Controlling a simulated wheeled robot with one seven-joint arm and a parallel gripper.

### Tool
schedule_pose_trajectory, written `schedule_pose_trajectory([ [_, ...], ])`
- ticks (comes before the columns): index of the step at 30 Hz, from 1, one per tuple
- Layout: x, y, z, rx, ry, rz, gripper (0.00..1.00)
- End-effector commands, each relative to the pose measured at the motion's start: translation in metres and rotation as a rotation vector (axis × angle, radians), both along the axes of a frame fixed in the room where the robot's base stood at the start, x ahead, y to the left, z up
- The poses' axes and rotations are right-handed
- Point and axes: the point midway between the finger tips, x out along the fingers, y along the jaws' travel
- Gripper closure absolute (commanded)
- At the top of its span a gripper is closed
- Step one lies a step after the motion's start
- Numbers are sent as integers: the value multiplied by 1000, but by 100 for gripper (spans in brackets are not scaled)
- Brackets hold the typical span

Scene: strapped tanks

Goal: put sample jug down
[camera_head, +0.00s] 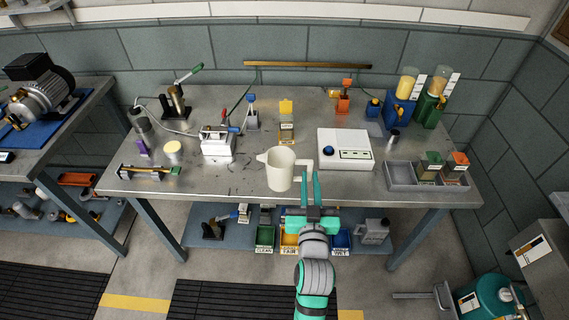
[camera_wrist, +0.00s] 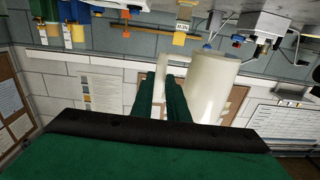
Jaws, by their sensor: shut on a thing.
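The cream sample jug (camera_head: 280,172) is upright at the front middle of the metal workbench (camera_head: 228,178), its spout to the left and its handle to the right. My gripper (camera_head: 310,180) reaches in from the front with its green fingers shut on the handle. In the wrist view, which looks upside down, the fingers (camera_wrist: 161,88) close on the handle and the jug's body (camera_wrist: 211,84) is just right of them. I cannot tell whether the jug's base touches the bench.
A white instrument box (camera_head: 345,149) stands right of the jug, and a grey divided tray (camera_head: 402,176) is farther right. A white device (camera_head: 217,145) stands to the left. Bare bench lies left of the jug. Bins sit on the lower shelf.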

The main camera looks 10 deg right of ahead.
Motion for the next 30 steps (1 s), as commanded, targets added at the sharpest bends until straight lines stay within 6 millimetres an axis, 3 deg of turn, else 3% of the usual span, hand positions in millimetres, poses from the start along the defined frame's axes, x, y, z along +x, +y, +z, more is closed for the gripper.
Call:
schedule_pose_trajectory([
  [3,-7,-8,15,-4,-1,-16,100],
  [8,10,-13,10,-4,2,-15,100],
  [18,78,-38,-22,-4,2,-15,100],
  [24,104,-46,-57,-3,3,-15,100],
  [30,117,-52,-74,-4,2,-16,100],
])
